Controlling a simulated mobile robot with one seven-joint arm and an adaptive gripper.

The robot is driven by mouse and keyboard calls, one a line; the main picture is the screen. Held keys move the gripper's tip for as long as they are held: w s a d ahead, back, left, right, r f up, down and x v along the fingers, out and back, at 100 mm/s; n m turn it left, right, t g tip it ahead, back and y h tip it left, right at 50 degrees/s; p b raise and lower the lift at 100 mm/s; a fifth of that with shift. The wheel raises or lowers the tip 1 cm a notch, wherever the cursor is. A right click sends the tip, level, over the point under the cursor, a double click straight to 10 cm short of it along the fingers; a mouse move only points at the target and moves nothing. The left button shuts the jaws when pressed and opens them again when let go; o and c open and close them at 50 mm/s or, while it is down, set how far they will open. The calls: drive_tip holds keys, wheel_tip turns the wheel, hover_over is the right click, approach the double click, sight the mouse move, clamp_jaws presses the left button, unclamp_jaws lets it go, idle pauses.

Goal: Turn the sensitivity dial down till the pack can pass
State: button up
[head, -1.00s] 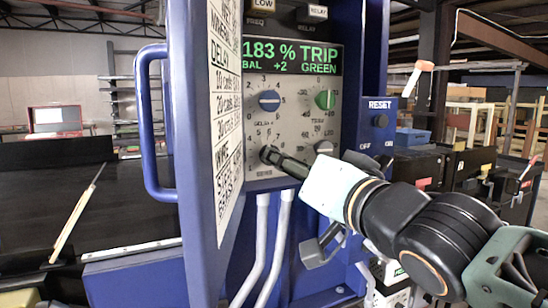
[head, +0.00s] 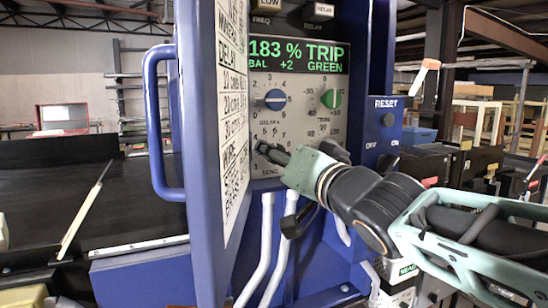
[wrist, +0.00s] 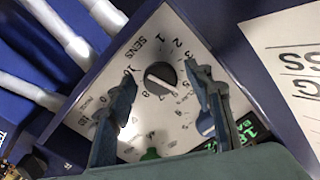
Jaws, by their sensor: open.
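The sensitivity dial (wrist: 160,76) is a black round knob on the light panel, beside the word SENS in the wrist view. Its white pointer line slants to the lower right, roughly between 5 and 7; I cannot read it exactly. My gripper (wrist: 162,80) is open, with one finger on each side of the dial and gaps between. In the head view my gripper (head: 272,153) is at the panel's lower left and largely hides the dial. The display (head: 294,52) reads 183 % TRIP, BAL +2 GREEN. I cannot make out a pack.
A blue knob (head: 275,99) and a green knob (head: 331,98) sit above my gripper. The open blue door (head: 205,200) with its handle (head: 153,125) stands to the left. A RESET box (head: 384,125) is right. The black conveyor (head: 40,190) lies left.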

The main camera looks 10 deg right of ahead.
drive_tip(key=shift+c, duration=0.6)
drive_tip(key=c, duration=1)
drive_tip(key=shift+c, duration=0.2)
drive_tip(key=shift+n, duration=0.3)
drive_tip(key=n+b, duration=0.1)
drive_tip(key=n, duration=0.4)
drive_tip(key=shift+f+b, duration=0.1)
drive_tip(key=shift+b, duration=0.2)
drive_tip(key=n, duration=0.6)
drive_tip(key=shift+d+b, duration=0.1)
drive_tip(key=shift+b, duration=0.3)
drive_tip(key=o, duration=1.2)
drive_tip(key=shift+c, duration=0.2)
